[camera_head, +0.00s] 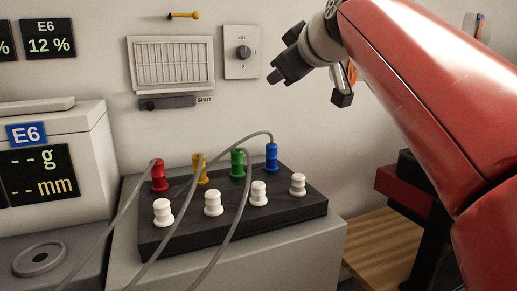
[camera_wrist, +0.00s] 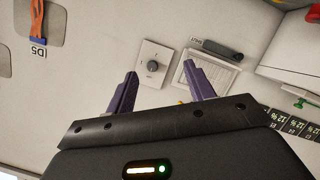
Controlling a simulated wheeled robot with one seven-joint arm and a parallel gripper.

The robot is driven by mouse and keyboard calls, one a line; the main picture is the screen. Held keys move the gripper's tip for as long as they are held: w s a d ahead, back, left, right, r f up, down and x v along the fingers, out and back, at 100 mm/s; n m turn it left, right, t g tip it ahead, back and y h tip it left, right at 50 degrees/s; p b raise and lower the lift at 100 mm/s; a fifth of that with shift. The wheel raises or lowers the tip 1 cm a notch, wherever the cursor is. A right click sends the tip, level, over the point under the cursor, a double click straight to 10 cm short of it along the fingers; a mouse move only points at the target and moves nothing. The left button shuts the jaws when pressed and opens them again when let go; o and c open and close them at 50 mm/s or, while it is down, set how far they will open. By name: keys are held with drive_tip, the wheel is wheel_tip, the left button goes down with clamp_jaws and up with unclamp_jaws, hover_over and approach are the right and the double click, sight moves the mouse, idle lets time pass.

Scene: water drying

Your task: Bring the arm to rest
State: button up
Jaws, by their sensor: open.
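My gripper (camera_head: 308,82) is at the upper middle of the head view, at the end of my red arm. It is in the air in front of the wall, to the right of the dial switch (camera_head: 243,52). In the wrist view my gripper (camera_wrist: 158,88) shows two purple-tipped fingers spread apart with nothing between them. The dial switch (camera_wrist: 152,66) is on the wall beyond the fingers.
A vent (camera_head: 172,64) with a slide handle (camera_head: 167,102) is on the wall. Below, a black block (camera_head: 226,237) on a grey stand carries coloured and white posts with grey cables. A display unit (camera_head: 45,180) stands left. A wooden surface (camera_head: 385,245) lies right.

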drive_tip(key=s+d+f+m+g+h, duration=0.1)
drive_tip(key=s+d+f+m+g, duration=0.1)
drive_tip(key=s+f, duration=0.6)
drive_tip(key=s+d+f+m+g+h+b, duration=0.1)
drive_tip(key=s+d+f+m+g, duration=0.2)
drive_tip(key=s+f, duration=0.5)
drive_tip(key=s+d+f+m+g+h, duration=0.2)
drive_tip(key=s+f, duration=0.6)
drive_tip(key=f, duration=1.8)
drive_tip(key=d+m+g, duration=0.1)
drive_tip(key=d+m, duration=0.1)
drive_tip(key=m, duration=0.1)
drive_tip(key=shift+s+d, duration=0.3)
drive_tip(key=shift+d, duration=0.05)
